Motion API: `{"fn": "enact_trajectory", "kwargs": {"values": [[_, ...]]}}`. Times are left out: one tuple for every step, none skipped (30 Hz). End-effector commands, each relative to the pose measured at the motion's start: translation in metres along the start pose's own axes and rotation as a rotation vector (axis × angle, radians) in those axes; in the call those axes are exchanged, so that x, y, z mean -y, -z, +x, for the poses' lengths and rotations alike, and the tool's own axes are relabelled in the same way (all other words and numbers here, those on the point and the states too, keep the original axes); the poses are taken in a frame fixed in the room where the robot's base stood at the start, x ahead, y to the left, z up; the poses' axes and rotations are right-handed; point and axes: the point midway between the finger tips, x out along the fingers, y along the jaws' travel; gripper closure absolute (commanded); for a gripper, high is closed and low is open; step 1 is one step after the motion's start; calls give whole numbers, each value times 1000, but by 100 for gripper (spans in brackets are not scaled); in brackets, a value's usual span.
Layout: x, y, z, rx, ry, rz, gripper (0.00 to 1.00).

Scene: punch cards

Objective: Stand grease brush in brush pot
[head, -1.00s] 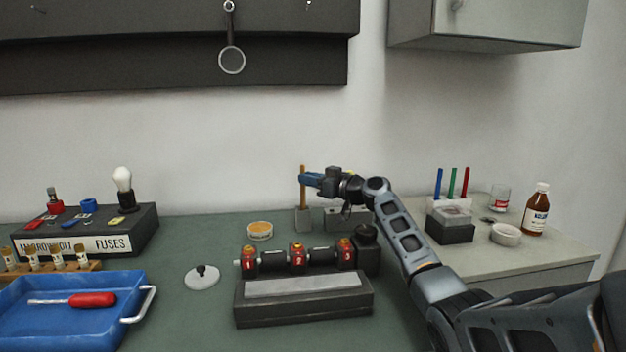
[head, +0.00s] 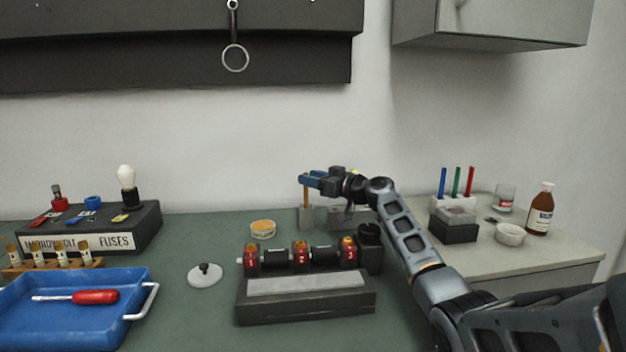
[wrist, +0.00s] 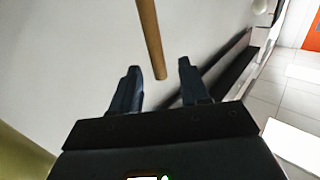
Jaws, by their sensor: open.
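A thin wooden rod, apparently the grease brush's handle (head: 305,194), stands upright at the back of the green bench. Its lower end meets a small grey holder (head: 306,218), which may be the brush pot; I cannot tell how deep it sits. My gripper (head: 307,181) is at the rod's upper part, level above the holder. In the wrist view the handle (wrist: 150,40) shows with its end between the two open fingers (wrist: 158,72), with gaps on both sides. The bristles are not visible.
A dark open-topped pot (head: 370,238) stands beside a row of red-and-black parts (head: 300,254). A grey-topped block (head: 306,299) lies in front. A round tin (head: 263,229) and white knobbed lid (head: 205,275) are left. A blue tray (head: 125,285) sits farther left.

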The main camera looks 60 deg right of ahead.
Motion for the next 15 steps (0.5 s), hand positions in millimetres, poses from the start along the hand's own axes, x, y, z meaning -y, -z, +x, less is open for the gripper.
{"fn": "enact_trajectory", "kwargs": {"values": [[0, 0, -3, -1, -1, 0, 55], [0, 0, -6, -1, -1, -1, 55], [0, -1, -10, -1, -1, -1, 55], [0, -1, -14, -2, -1, 0, 55], [0, -2, -18, -2, -1, 1, 55], [0, -2, -25, -1, -2, 0, 55], [-1, -2, -31, -1, -3, -1, 55], [-1, -2, -36, -2, -3, 0, 55], [0, -2, -43, -2, -2, 1, 55], [0, -2, -47, -2, -2, 0, 55], [0, -2, -52, -1, -2, 0, 55], [0, -2, -58, -1, -2, 0, 55], [-1, -2, -62, -1, -3, 0, 55], [-1, -2, -65, -1, -2, 0, 55], [0, -1, -69, -1, -1, 0, 55]]}}
